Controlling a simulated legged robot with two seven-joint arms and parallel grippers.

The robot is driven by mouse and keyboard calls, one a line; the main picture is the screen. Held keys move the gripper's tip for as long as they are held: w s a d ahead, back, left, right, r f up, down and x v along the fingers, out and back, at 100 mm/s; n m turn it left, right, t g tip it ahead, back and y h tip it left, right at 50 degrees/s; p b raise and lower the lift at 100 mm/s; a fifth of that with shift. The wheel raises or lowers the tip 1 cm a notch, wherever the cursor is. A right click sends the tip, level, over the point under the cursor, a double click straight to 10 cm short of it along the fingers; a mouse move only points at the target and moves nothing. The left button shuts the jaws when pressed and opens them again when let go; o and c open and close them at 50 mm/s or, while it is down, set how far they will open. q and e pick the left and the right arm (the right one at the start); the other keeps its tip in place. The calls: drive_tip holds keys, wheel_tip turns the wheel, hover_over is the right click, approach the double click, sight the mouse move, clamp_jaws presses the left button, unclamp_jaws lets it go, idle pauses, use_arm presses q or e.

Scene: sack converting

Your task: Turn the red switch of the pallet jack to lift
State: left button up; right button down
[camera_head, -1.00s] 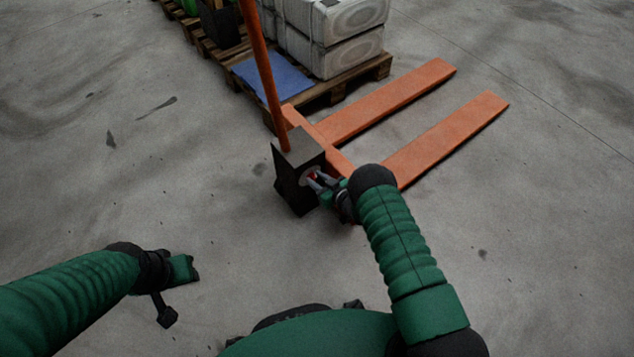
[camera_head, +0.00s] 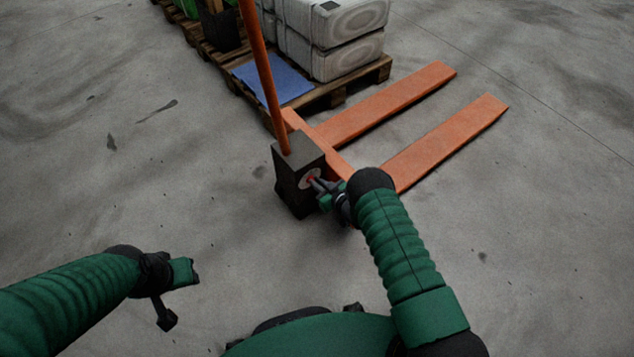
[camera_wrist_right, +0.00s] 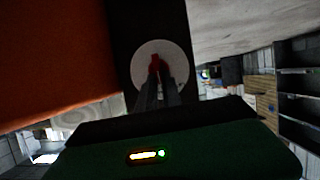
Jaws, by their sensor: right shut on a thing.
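The orange pallet jack (camera_head: 432,146) stands on the floor with its forks pointing to the upper right. Its dark box (camera_head: 295,190) carries a round white dial with the red switch (camera_head: 311,180) on the side facing my right arm. My right gripper (camera_head: 316,184) is shut on the red switch. In the right wrist view the red switch (camera_wrist_right: 155,62) shows between the fingertips, in front of the white dial (camera_wrist_right: 148,51); the fingers hide part of it. My left gripper (camera_head: 180,290) hangs over bare floor at the left, away from the jack; its finger opening is unclear.
A wooden pallet (camera_head: 338,92) with white wrapped sacks (camera_head: 345,55) and a blue sheet (camera_head: 272,80) stands behind the jack. The orange handle (camera_head: 264,80) rises from the dark box. The floor at left and right is clear.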

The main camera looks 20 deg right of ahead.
drive_tip(key=shift+s+a+f+n+t+h, duration=0.15)
drive_tip(key=shift+a+n+t+h, duration=0.3)
drive_tip(key=shift+n, duration=0.5)
drive_tip(key=shift+s+a+f+n+t+h, duration=0.15)
drive_tip(key=shift+n+t+h, duration=0.15)
drive_tip(key=shift+n+h, duration=0.55)
drive_tip(key=shift+s+a+f+n+t+h, duration=0.15)
drive_tip(key=shift+a+n+t+h, duration=0.2)
drive_tip(key=shift+n, duration=0.75)
drive_tip(key=shift+w+d, duration=0.1)
drive_tip(key=c, duration=1.5)
unclamp_jaws()
